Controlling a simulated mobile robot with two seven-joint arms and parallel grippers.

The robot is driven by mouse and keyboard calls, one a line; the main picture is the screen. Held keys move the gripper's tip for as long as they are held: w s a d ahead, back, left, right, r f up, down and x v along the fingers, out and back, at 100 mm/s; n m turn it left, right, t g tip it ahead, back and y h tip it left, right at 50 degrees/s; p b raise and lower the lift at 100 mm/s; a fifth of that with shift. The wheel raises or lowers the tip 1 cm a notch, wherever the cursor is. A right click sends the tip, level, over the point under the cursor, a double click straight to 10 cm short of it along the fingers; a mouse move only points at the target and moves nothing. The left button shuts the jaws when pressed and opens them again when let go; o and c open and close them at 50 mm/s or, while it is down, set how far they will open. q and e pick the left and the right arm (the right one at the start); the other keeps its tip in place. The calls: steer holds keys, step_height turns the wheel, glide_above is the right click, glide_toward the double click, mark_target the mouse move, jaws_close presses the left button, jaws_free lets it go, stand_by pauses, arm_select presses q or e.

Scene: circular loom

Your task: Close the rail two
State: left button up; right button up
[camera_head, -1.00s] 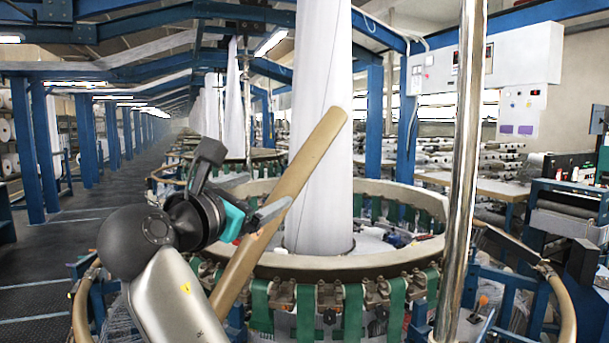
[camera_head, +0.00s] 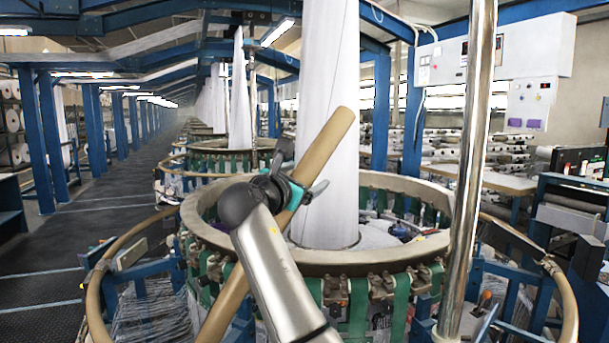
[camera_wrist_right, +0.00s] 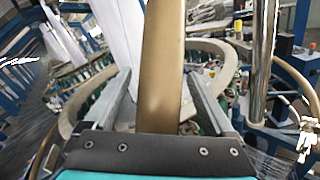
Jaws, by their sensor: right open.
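A tan rail (camera_head: 326,142), apparently rail two, stands raised and slants from lower left to upper right in front of the circular loom's ring (camera_head: 400,262). My right gripper (camera_head: 303,183) is open at the rail's upper middle part. In the right wrist view the rail (camera_wrist_right: 163,45) runs between the two grey fingers (camera_wrist_right: 155,84), with a gap visible on the left side; contact on the right cannot be told. My right forearm and gripper hide part of the rail in the head view. My left gripper is not in view.
Curved tan rails flank the loom at left (camera_head: 96,300) and right (camera_head: 567,300). A shiny upright pole (camera_head: 474,150) stands right of my arm. A white fabric column (camera_head: 334,75) rises from the loom's middle. The aisle (camera_head: 100,215) at left is clear.

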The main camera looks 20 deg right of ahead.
jaws_close()
stand_by(0.8)
